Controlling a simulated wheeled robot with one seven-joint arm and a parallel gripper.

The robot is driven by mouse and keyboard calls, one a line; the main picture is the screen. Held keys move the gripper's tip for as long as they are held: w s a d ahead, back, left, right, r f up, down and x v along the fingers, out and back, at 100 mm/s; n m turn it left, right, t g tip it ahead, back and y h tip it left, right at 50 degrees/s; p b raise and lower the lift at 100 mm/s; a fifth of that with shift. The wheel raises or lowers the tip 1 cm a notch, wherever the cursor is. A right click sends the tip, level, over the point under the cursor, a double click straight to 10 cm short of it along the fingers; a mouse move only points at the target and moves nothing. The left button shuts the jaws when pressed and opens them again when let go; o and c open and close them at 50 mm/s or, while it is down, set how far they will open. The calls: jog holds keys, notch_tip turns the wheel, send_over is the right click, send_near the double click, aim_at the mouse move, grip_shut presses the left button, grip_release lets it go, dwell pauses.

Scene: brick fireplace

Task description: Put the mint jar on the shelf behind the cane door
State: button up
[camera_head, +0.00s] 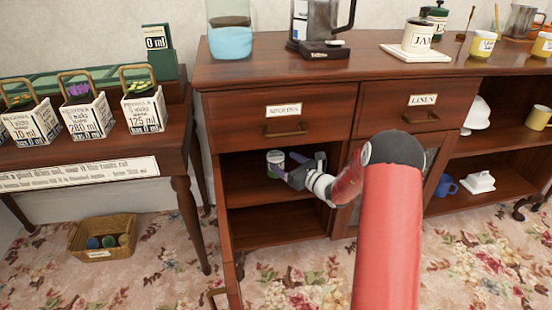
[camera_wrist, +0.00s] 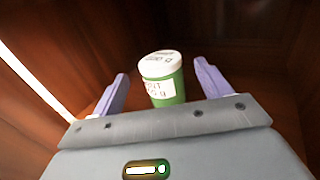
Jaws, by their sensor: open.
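The mint jar (camera_head: 275,163) is small and green with a white lid. It stands upright on the shelf (camera_head: 250,193) inside the open left compartment of the wooden cabinet. In the wrist view the jar (camera_wrist: 165,88) shows between the two spread fingers of my gripper (camera_wrist: 160,82), with a visible gap on each side. My gripper (camera_head: 291,170) is open and reaches into the compartment from the right. A narrow wooden panel (camera_head: 226,250) stands at the compartment's left edge, seen nearly edge-on with a handle low down; I cannot tell if it is the cane door.
Drawers (camera_head: 280,112) sit just above the compartment. My arm hides much of the cabinet's middle. Mugs stand in the open right section, and a glass container (camera_head: 231,40) is on top. A side table (camera_head: 90,160) and a basket (camera_head: 103,238) are at the left.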

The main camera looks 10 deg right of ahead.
jog(key=v, duration=0.4)
jog(key=shift+s+r, duration=0.1)
jog(key=shift+s, duration=0.2)
jog(key=s+a+r+n+g+y, duration=0.1)
jog(key=s+a+r+n+g, duration=0.5)
jog(key=s+n, duration=0.25)
jog(key=s+a+r+n+g+y, duration=0.1)
jog(key=s+a+r+n+g, duration=0.35)
jog(key=s+a+n, duration=0.35)
jog(key=s+r+n+g+h, duration=0.2)
jog(key=s+n+h, duration=0.35)
jog(key=s, duration=0.75)
jog(key=s+d+r+n+t+h, duration=0.2)
jog(key=s+d+n+h, duration=0.4)
jog(key=s, duration=0.4)
jog(key=d+n+t, duration=0.1)
jog(key=d, duration=0.1)
jog(key=shift+s+d+r, duration=0.2)
jog(key=shift+d+r, duration=0.05)
jog(key=shift+d, duration=0.15)
